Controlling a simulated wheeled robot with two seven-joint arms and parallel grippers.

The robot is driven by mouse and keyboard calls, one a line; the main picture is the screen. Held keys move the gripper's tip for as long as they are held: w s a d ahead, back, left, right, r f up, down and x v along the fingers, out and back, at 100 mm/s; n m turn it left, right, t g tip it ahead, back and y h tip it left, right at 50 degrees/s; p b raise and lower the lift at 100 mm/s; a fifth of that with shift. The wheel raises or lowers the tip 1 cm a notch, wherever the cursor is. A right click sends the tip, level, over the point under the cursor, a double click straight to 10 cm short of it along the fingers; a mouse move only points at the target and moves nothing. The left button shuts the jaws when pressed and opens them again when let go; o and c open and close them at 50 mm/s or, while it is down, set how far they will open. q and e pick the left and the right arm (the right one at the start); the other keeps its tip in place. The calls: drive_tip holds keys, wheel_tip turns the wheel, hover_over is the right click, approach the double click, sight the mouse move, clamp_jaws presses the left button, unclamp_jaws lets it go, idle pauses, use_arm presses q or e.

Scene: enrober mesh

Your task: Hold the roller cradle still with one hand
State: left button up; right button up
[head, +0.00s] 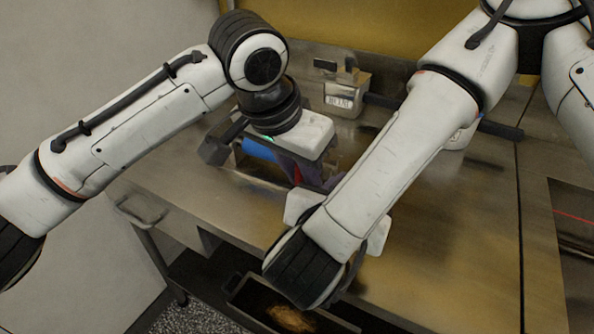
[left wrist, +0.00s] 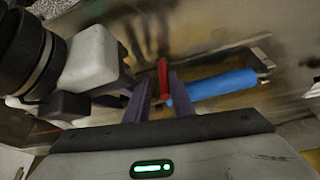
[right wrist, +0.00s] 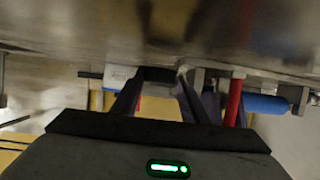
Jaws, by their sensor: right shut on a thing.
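The roller cradle shows in the head view as a metal frame with a blue roller (head: 258,150), partly covered by my left gripper. The blue roller is clearer in the left wrist view (left wrist: 225,84), beside a red upright piece (left wrist: 163,80). My left gripper (left wrist: 163,84) has its fingers apart, with the red piece between or just beyond the tips. My right gripper (right wrist: 158,82) is shut on a dark part (right wrist: 158,75), seemingly of the cradle; my arm hides this grip in the head view. The red piece (right wrist: 235,100) and blue roller (right wrist: 265,104) are to its right.
A metal box with a label (head: 345,92) stands at the back of the steel table (head: 450,220). A tray holding something brown (head: 290,318) is below the front edge. A recessed opening (head: 574,225) is at the right. The table's right middle is clear.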

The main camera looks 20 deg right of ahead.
use_arm(q)
drive_tip(key=shift+o, duration=0.5)
drive_tip(key=shift+a+r, duration=0.15)
drive_tip(key=shift+r, duration=0.15)
drive_tip(key=v, duration=1.1)
drive_tip(key=shift+r, duration=0.2)
use_arm(e)
drive_tip(key=o, duration=1.5)
drive_tip(key=shift+c, duration=0.2)
drive_tip(key=shift+s, duration=0.1)
